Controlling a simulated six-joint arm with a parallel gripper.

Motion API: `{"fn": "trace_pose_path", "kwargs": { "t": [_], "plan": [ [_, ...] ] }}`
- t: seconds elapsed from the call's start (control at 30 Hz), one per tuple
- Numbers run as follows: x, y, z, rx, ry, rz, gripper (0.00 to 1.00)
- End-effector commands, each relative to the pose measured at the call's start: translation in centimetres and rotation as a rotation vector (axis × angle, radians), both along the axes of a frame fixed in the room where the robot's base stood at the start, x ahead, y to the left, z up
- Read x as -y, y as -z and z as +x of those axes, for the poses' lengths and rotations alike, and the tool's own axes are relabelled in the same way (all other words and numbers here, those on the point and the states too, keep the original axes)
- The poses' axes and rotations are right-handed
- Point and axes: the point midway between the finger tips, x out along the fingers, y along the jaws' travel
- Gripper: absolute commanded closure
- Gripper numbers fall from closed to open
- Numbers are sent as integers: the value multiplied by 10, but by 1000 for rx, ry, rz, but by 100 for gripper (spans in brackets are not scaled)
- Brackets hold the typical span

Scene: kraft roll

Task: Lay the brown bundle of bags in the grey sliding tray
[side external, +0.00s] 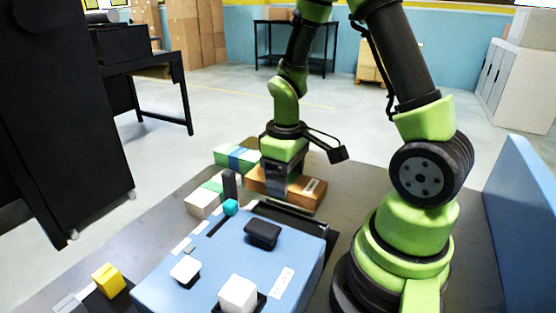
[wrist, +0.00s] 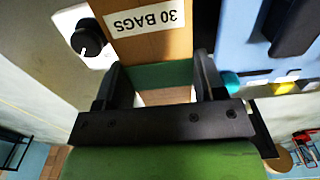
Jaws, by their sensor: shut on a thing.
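The brown bundle of bags (side external: 305,195) is a flat brown block with a white label, at the middle of the side view. My gripper (side external: 275,182) points down over it and is shut on it. In the wrist view the bundle (wrist: 170,45) carries a label reading "30 BAGS" and runs up from between the fingers (wrist: 163,78). I cannot tell whether it rests on the dark table or is just above it. A dark, shiny-edged part (side external: 292,218) lies between the bundle and the blue box; I cannot tell whether it is the grey sliding tray.
The blue box (side external: 215,265) in front carries a black block (side external: 263,234), white blocks (side external: 238,294) and a teal knob (side external: 230,207). A yellow block (side external: 108,280) sits at the front left. A blue panel (side external: 520,205) stands right.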

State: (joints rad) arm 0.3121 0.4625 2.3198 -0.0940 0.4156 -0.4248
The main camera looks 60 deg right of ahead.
Motion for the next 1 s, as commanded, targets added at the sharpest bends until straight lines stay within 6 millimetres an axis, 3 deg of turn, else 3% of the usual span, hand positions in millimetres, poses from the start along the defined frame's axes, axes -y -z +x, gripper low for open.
{"fn": "trace_pose_path", "kwargs": {
  "t": [0.13,1.0],
  "plan": [
    [0,19,0,-4,-1,2,63],
    [0,78,0,0,-3,0,63]
  ]
}}
